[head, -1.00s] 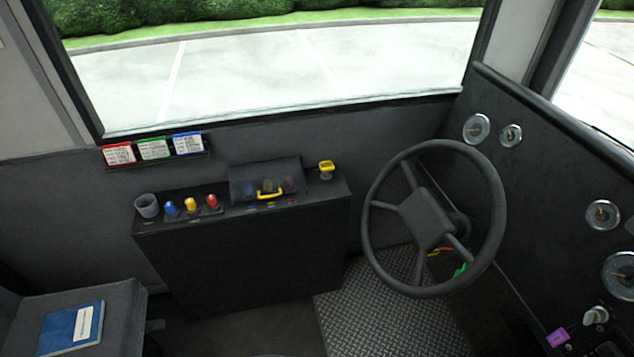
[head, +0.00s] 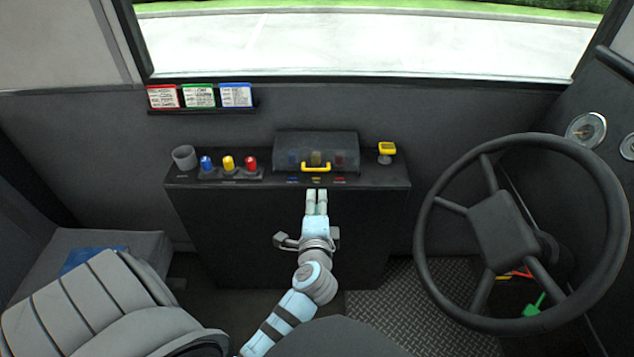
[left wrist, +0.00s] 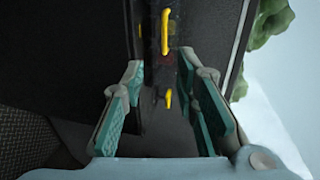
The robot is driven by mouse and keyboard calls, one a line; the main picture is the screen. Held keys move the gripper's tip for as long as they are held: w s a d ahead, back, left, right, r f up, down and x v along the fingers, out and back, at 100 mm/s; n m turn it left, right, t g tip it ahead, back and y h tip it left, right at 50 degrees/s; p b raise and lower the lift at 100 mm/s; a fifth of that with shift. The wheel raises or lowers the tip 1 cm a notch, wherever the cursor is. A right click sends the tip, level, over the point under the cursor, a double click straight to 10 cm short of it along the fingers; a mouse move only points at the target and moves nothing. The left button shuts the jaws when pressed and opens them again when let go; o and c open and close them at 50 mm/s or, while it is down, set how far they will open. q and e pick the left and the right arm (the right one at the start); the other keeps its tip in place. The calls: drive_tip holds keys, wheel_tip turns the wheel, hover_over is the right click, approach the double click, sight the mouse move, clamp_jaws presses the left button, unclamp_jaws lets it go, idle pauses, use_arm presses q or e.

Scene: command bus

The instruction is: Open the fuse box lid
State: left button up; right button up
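The fuse box lid (head: 340,147) is a dark see-through cover on the black console. It is shut, and blue, yellow and red shapes show dimly through it. Its yellow handle (head: 316,167) is on the front edge. My left gripper (head: 317,192) is just below and in front of the handle, apart from it. In the left wrist view my left gripper (left wrist: 162,100) has its teal pads spread, with nothing held. The yellow handle (left wrist: 166,33) shows there beyond the pads, near the top. My right gripper is not in view.
On the console (head: 200,181) stand a grey cup (head: 184,157) and blue, yellow and red knobs (head: 228,163), left of the box. A yellow-topped plunger (head: 387,150) stands right of it. The steering wheel (head: 500,230) is at right, a seat (head: 90,310) at lower left.

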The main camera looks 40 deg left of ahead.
sight(317, 170)
use_arm(q)
drive_tip(key=shift+r+b+x, duration=0.15)
drive_tip(key=shift+b+x, duration=1)
drive_tip(key=shift+x, duration=1.2)
drive_tip(key=shift+r+b+x, duration=0.15)
drive_tip(key=shift+b+x, duration=0.95)
drive_tip(key=shift+x, duration=1.2)
drive_tip(key=shift+r+b+x, duration=0.15)
drive_tip(key=shift+b+x, duration=1)
drive_tip(key=shift+x, duration=1.2)
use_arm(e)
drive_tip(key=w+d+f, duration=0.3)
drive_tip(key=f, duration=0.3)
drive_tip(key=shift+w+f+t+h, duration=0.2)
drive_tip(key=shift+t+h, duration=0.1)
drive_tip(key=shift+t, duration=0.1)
